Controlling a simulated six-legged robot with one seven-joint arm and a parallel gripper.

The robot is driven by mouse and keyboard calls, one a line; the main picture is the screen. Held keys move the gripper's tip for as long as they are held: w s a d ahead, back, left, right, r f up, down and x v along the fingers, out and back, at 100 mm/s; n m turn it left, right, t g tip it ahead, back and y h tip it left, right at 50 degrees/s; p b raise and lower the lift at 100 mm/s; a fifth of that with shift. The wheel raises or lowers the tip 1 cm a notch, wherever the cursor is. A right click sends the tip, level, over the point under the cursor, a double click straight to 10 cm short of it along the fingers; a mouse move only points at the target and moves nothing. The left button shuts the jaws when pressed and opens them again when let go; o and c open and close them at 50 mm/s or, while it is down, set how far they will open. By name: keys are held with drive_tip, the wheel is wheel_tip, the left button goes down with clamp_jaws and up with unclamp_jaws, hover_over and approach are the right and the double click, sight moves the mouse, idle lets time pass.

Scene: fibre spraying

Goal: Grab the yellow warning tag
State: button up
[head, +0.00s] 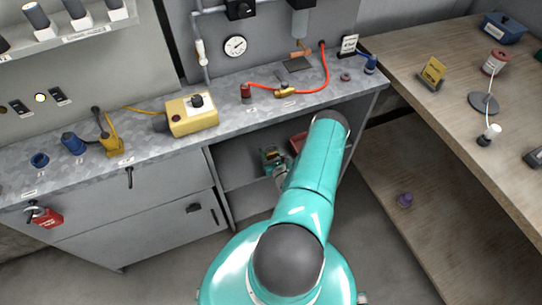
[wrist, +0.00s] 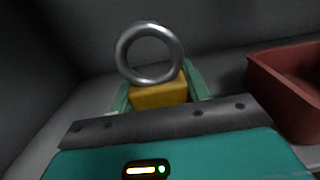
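A yellow card with dark print (head: 433,72), which looks like the warning tag, stands upright in a dark holder on the wooden bench at the right. My gripper (head: 271,158) is low in the open grey cabinet, left of the bench and well apart from the card. In the wrist view, green pieces that look like my gripper's fingers (wrist: 160,90) flank a yellow-orange block (wrist: 158,95) with a metal ring (wrist: 149,52). They appear close to its sides; a firm hold is not clear. My wrist housing hides the block's lower part.
A red open bin (wrist: 285,85) is right of the gripper inside the cabinet. The metal counter (head: 225,122) above carries a yellow box (head: 192,114) and a red hose (head: 325,75). A red spool (head: 495,62) and a blue box (head: 504,28) stand on the wooden bench.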

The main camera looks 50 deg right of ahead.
drive_tip(key=shift+c, duration=1.1)
drive_tip(key=shift+r, duration=0.15)
